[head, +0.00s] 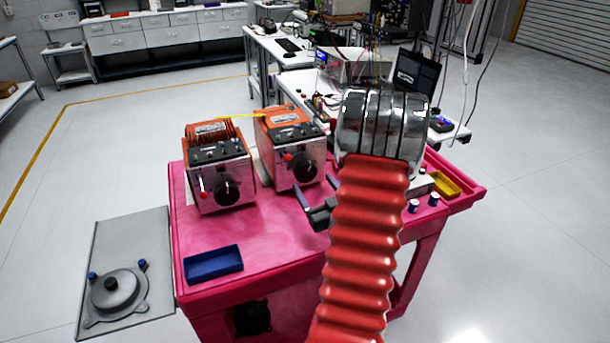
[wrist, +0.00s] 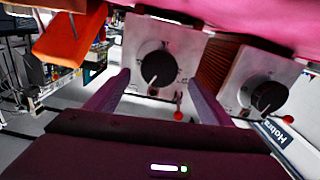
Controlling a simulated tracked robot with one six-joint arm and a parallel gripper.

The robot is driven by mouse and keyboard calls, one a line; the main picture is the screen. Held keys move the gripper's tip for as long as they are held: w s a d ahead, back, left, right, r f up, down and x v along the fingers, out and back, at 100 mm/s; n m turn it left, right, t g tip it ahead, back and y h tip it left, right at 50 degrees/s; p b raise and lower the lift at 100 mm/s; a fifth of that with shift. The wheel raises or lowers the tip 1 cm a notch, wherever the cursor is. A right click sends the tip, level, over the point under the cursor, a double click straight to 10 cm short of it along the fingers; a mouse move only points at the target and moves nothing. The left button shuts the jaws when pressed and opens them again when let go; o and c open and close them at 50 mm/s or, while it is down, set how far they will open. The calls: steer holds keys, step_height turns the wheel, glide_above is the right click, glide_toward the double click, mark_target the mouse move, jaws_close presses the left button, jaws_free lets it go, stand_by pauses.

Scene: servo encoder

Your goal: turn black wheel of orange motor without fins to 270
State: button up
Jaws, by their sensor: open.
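The orange motor without fins (head: 277,115) stands on the pink cart, the right one of two. Its silver front plate carries a black wheel (head: 304,168) and a red-tipped lever. In the wrist view, which looks upside down, this black wheel (wrist: 158,65) is left of centre with a thin pale mark towards its lower left. My gripper (head: 313,181) is open and empty, just in front of the wheel. In the wrist view its two purple fingers (wrist: 160,76) flank the wheel, apart from it. My red sleeved arm hides the cart to the right of the motor.
The finned orange motor (head: 211,132) stands close on the left with its own black wheel (head: 227,188) and red-tipped lever. A blue tray (head: 213,264) lies at the cart's front left, and a yellow tray (head: 442,187) at the right. The cart's (head: 270,238) front middle is clear.

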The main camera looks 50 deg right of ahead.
mark_target(306, 174)
steer(key=x, duration=0.7)
steer(key=shift+c, duration=0.7)
steer(key=c, duration=0.9)
steer(key=shift+a, duration=0.2)
steer(key=shift+d, duration=0.1)
